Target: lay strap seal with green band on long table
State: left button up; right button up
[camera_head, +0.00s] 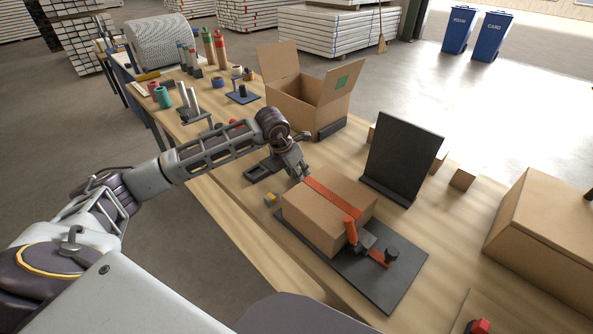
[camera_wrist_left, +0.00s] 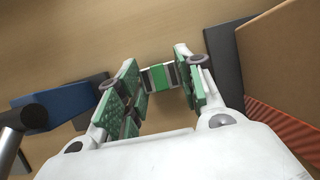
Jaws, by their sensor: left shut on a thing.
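The strap seal with green band (camera_wrist_left: 160,76) shows in the left wrist view as a small pale and dark block with a green stripe. My left gripper (camera_wrist_left: 158,78) is shut on it, with one finger at each end. In the head view my left gripper (camera_head: 303,174) is beside the far left end of the strapped cardboard box (camera_head: 318,222), and the seal cannot be made out there. The long table (camera_head: 450,232) has a bare wooden top; it also shows beyond the fingers in the left wrist view (camera_wrist_left: 110,30). My right gripper is not in view.
The box, with its orange strap (camera_head: 335,199), sits on a dark plate (camera_head: 395,290) with an orange-handled tool (camera_head: 352,232). A yellow-marked small block (camera_head: 270,199) lies left of it. An open carton (camera_head: 300,101) and a black upright panel (camera_head: 400,155) stand behind.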

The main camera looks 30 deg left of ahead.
pick_arm(q)
jog(key=shift+f, duration=0.2)
dwell(0.4)
jog(key=o, duration=1.1)
jog(key=shift+r, duration=0.1)
jog(key=v, duration=1.2)
jog(key=shift+w, duration=0.1)
